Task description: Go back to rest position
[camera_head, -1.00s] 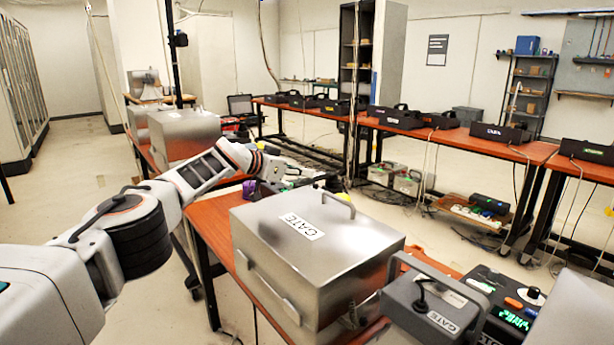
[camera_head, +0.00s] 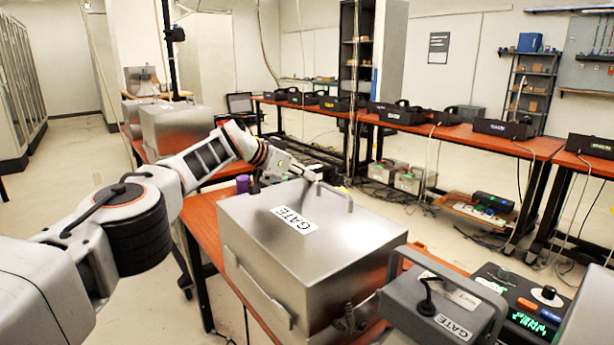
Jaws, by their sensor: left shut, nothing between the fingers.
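My left arm comes in from the left, and its gripper (camera_head: 312,176) is above the far edge of the metal box labelled GATE (camera_head: 270,262), close to the box's top handle (camera_head: 337,192). I cannot tell whether it touches the handle. The fingers are small in the picture; they look closed with nothing held. The box's lid is down. My right gripper does not show.
A grey GATE unit (camera_head: 440,306) and a black device with a green display (camera_head: 520,305) stand at the front right. A purple object (camera_head: 242,184) is behind the box. A long orange table (camera_head: 470,136) with black cases runs along the back. Floor is free at left.

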